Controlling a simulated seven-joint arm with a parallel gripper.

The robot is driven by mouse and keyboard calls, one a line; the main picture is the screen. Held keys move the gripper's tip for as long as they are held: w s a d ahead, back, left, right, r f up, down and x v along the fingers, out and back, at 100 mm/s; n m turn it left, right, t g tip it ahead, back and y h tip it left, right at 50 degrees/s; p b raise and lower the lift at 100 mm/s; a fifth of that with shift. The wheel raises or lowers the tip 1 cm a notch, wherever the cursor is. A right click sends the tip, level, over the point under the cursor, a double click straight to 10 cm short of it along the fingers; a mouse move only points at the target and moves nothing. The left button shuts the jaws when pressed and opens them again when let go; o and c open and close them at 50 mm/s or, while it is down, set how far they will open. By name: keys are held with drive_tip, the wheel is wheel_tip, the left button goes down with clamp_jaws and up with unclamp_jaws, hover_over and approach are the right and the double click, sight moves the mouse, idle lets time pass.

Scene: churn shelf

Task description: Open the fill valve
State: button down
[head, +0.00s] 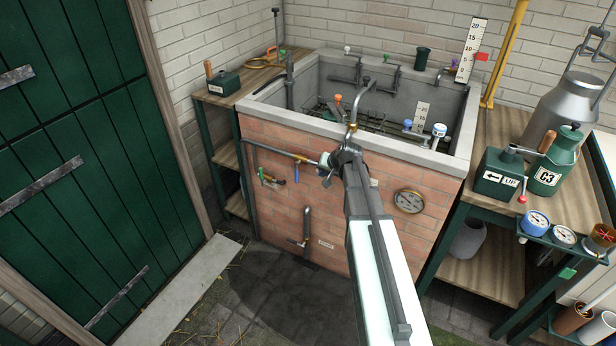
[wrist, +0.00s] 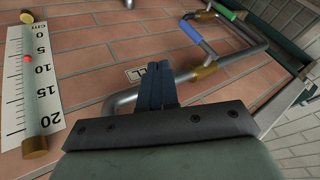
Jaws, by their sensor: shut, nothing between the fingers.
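The fill pipe (wrist: 235,66) runs along the brick front of the trough, with a brass valve body (wrist: 207,69) on it. A blue lever (wrist: 190,31) points away from this valve, across the pipe. In the head view the blue lever (head: 297,170) hangs down below the pipe. My gripper (wrist: 156,75) is shut and empty, with its fingers beside the valve. It hides part of the pipe and of a white label (wrist: 134,74) whose visible letters end in "LL". In the head view my gripper (head: 326,170) is right of the blue lever; contact cannot be told.
A centimetre scale (wrist: 30,85) and a round gauge (head: 409,200) are on the front. A lower pipe (head: 305,230) stands below. Benches flank the trough; the floor in front is clear.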

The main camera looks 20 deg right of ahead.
drive_tip(key=w+a+f, duration=0.5)
drive_tip(key=w+f, duration=0.2)
drive_tip(key=w, duration=0.1)
drive_tip(key=shift+f, duration=0.4)
